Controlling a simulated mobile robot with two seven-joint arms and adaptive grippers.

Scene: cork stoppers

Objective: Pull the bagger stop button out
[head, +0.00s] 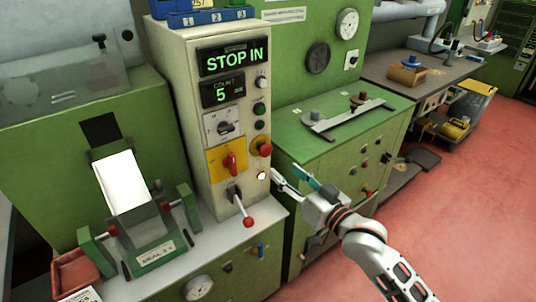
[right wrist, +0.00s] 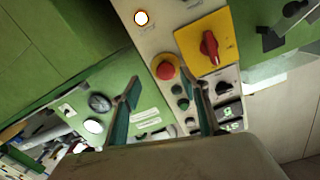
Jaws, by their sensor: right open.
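The bagger stop button (head: 265,148) is a red mushroom head on a yellow collar, on the right side of the cream control panel (head: 205,100). The upper display (head: 233,58) reads "STOP IN". My right gripper (head: 285,173) is open and empty, just below and right of the button in the head view. In the right wrist view the red button (right wrist: 166,68) shows ahead, between the two spread fingertips (right wrist: 165,86) and apart from them. My left gripper is not in view.
A red rotary switch on a yellow plate (head: 227,160) sits left of the button. A lit white lamp (head: 261,176) and a red-knobbed lever (head: 247,217) are below. A green cabinet (head: 345,130) stands close on the right. The red floor is free farther right.

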